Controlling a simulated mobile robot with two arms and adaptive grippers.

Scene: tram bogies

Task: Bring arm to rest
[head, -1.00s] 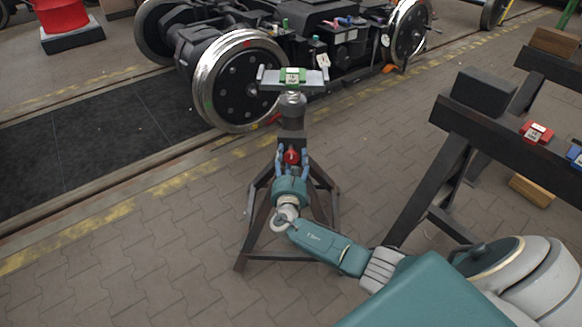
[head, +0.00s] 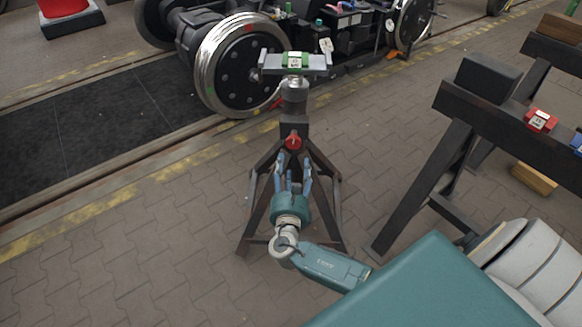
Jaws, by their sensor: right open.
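My right arm reaches in from the lower right. Its gripper (head: 293,160) points up and away, with its blue-grey fingers spread open and empty. The fingertips are just below and in front of a red knob (head: 293,142) on a dark stand (head: 294,125); whether they touch the stand cannot be told. The stand has splayed legs and carries a grey head with a green labelled block (head: 295,60) on top. My left gripper is not in view.
A dark trestle (head: 500,120) stands at right, bearing a black block (head: 489,77) and a red labelled piece (head: 541,120). A bogie with a shiny wheel (head: 240,68) stands behind on the track. Paved floor (head: 120,260) at left is clear.

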